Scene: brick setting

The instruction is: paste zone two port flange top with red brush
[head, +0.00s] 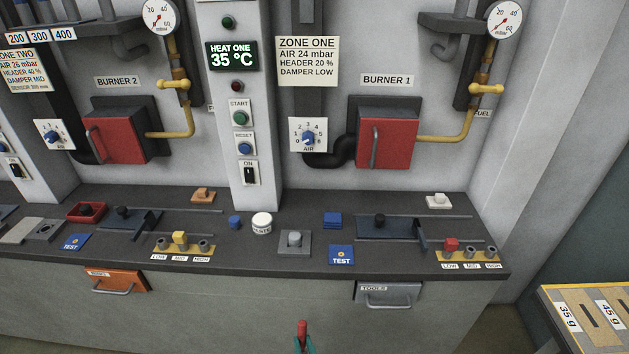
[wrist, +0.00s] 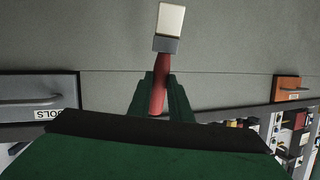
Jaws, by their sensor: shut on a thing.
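My gripper (head: 303,345) is low in front of the bench in the head view, with green fingers. It is shut on the red brush (head: 302,330). In the wrist view the brush (wrist: 168,42) shows a red handle between the fingers (wrist: 162,100), a grey ferrule and pale bristles pointing away from the gripper. On the bench at the left, in the zone two area, a grey plate with a dark opening (head: 42,237) lies flat and looks like the port flange. A white labelled pot (head: 262,221), seemingly paste, stands mid-bench.
Tools drawer (head: 390,294) and orange drawer (head: 116,281) handles stick out of the bench front. A grey knobbed plate (head: 295,248), blue test cards (head: 341,256) and sliding damper parts (head: 383,226) crowd the bench. A weight tray (head: 596,310) is at right.

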